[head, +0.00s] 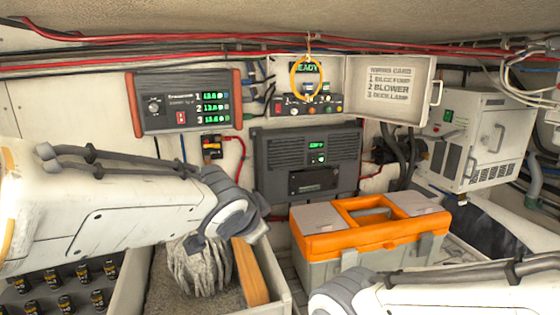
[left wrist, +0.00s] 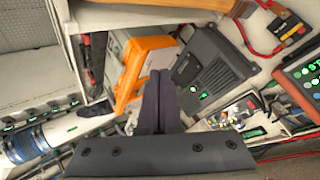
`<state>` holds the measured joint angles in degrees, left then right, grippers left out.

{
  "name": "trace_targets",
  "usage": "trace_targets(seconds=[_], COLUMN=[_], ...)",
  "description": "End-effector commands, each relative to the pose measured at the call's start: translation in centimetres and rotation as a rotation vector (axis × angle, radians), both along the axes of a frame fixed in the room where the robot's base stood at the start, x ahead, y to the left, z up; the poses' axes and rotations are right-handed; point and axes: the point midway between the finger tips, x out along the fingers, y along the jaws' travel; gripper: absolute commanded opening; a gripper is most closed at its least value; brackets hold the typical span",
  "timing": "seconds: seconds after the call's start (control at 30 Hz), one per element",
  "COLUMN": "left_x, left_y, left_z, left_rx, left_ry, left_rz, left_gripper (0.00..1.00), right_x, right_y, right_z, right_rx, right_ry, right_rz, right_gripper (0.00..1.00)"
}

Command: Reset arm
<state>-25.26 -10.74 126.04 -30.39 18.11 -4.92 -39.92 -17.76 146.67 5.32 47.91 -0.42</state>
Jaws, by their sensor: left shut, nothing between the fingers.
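My left arm reaches in from the left in the head view, and its gripper is hidden behind the wrist there. In the left wrist view my left gripper (left wrist: 160,76) is shut and empty, its two dark fingers together. The orange-lidded toolbox (head: 343,238) stands at the lower middle right of the head view; it also shows beyond the fingers in the left wrist view (left wrist: 128,82). My right arm crosses the lower right corner of the head view, and its gripper is out of view.
A bin (head: 283,296) holds a rope bundle (head: 196,268) and a wooden block (head: 250,272). A grey unit (head: 270,160) and a three-display panel (head: 160,104) are on the back wall. An open control box has a yellow ring (head: 293,77) before it. A white cabinet (head: 462,140) stands right.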

Motion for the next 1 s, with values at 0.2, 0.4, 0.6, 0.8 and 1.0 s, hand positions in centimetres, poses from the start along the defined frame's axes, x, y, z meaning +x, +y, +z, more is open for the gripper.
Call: trace_targets(seconds=[0.2,0.4,0.6,0.8,1.0], left_x=[-11.9,-20.6,-25.8,-25.6,-25.5], left_y=[0.0,0.6,1.0,1.0,1.0], left_z=[-9.2,-13.2,-17.1,-21.5,-25.9], left_rx=[-0.044,-0.034,-0.018,-0.021,-0.023], left_ry=[0.437,0.721,0.887,0.883,0.881], left_rz=[0.135,0.216,0.262,0.265,0.268], left_gripper=[0.00,0.00,0.00,0.00,0.00], right_x=[0.0,0.0,0.0,0.0,0.0], right_y=[0.0,0.0,0.0,0.0,0.0], right_z=[0.0,0.0,-2.3,-6.8,-11.3], right_rx=[0.000,0.000,0.001,-0.001,0.000], right_ry=[0.000,0.000,-0.001,0.001,0.001], right_rz=[0.000,0.000,-0.001,-0.004,-0.007], right_gripper=[0.64,0.64,0.64,0.64,0.64])
